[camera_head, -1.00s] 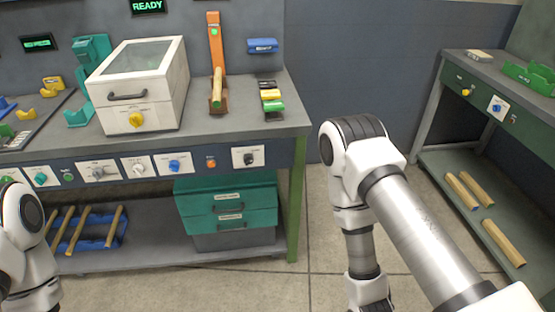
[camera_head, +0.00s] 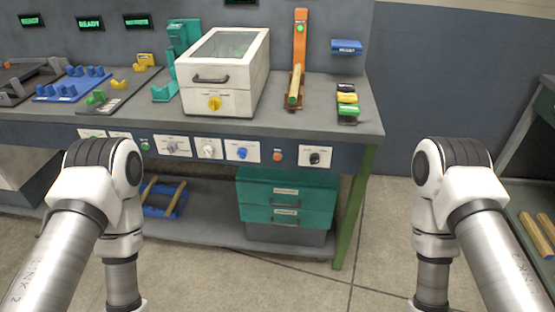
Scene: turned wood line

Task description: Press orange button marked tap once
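A small orange button (camera_head: 278,157) sits on the front panel of the workbench, between a blue knob (camera_head: 242,152) and a black knob (camera_head: 314,158). I cannot read any marking by it. My two arms reach down in front of the bench, one at each side of the view. Both grippers are below the bottom edge of the picture. No part of either arm touches the panel.
The bench top (camera_head: 310,117) holds a white box (camera_head: 232,102) with a glass lid, an orange stand (camera_head: 300,50) with a wooden piece, and blue holders (camera_head: 80,85). A green drawer unit (camera_head: 287,195) stands below. The floor (camera_head: 300,285) between my arms is clear.

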